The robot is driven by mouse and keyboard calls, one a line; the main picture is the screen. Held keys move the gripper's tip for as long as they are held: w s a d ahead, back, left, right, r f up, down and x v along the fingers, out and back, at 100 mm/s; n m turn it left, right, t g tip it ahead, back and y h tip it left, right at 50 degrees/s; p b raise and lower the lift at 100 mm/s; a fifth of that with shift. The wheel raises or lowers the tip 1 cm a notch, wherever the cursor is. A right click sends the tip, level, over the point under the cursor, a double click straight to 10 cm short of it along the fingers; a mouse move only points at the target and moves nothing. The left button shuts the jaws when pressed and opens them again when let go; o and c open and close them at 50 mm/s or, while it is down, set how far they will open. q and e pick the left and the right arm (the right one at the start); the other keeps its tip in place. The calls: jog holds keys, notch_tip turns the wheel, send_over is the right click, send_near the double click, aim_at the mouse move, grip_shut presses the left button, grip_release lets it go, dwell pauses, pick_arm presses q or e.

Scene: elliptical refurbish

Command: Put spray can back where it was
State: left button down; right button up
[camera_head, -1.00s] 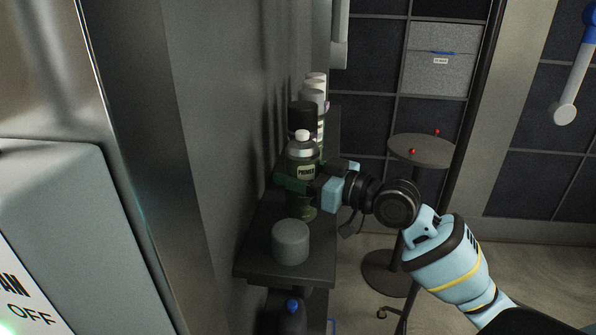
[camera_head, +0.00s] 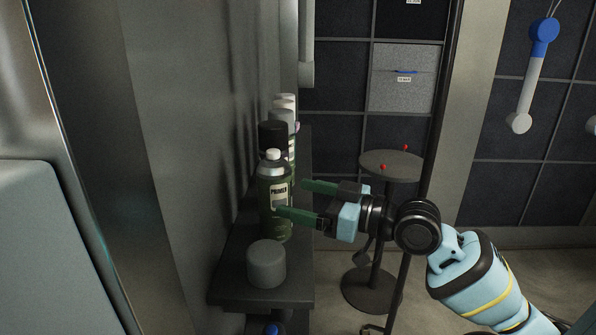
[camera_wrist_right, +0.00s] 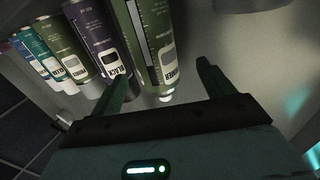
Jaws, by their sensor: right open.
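My left gripper is not in view.
More spray cans stand behind, including a black-capped one (camera_head: 271,135); the right wrist view shows a BLACK can (camera_wrist_right: 100,40) beside the left finger. A grey cylinder (camera_head: 266,265) sits at the shelf's front. A round stand (camera_head: 392,165) is to the right. The wall is close on the left.

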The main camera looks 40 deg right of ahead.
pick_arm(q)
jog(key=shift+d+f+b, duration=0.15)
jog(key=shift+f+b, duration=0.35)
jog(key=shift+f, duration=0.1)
pick_arm(e)
jog(key=shift+v, duration=2.55)
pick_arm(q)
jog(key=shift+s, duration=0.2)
pick_arm(e)
jog(key=shift+d, duration=0.1)
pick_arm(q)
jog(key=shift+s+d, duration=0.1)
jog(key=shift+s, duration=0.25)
pick_arm(e)
jog(key=shift+s+d, duration=0.1)
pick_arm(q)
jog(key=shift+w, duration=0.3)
